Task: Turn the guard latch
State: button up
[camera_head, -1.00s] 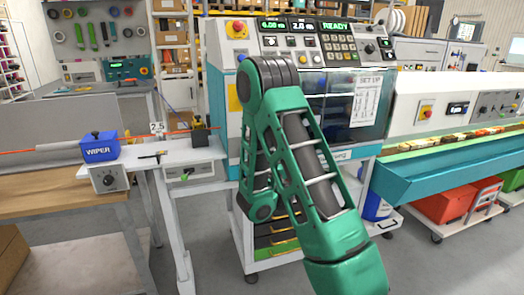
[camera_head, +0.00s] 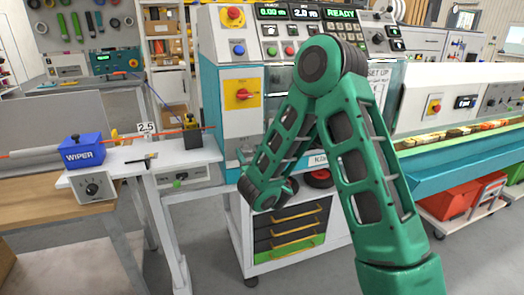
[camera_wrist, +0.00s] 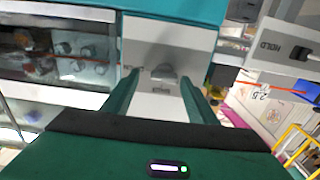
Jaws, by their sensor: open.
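In the wrist view, a small grey latch handle (camera_wrist: 163,74) sits on a light grey panel (camera_wrist: 190,38) under a teal band. I take it for the guard latch; small lettering around it is too blurred to read. My gripper (camera_wrist: 158,88) is open, with one dark green finger on each side of the latch in the picture. The fingers look apart from it, but contact is hard to judge. A clear guard window (camera_wrist: 65,57) with rollers behind it lies to the left. In the head view my gripper is not clearly seen, and my arm covers much of the machine's front.
The machine's panel carries a red rotary switch on a yellow plate (camera_head: 242,95). A bench with a blue wiper box (camera_head: 83,151) stands to the left. A conveyor (camera_head: 465,155) runs off to the right. Drawers (camera_head: 290,232) sit below the machine.

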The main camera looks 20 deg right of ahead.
jog(key=shift+w+a+r, duration=0.1)
jog(key=shift+w+a, duration=0.15)
jog(key=shift+a, duration=0.25)
jog(key=shift+w, duration=0.25)
jog(key=shift+d, duration=0.35)
jog(key=shift+c, duration=0.4)
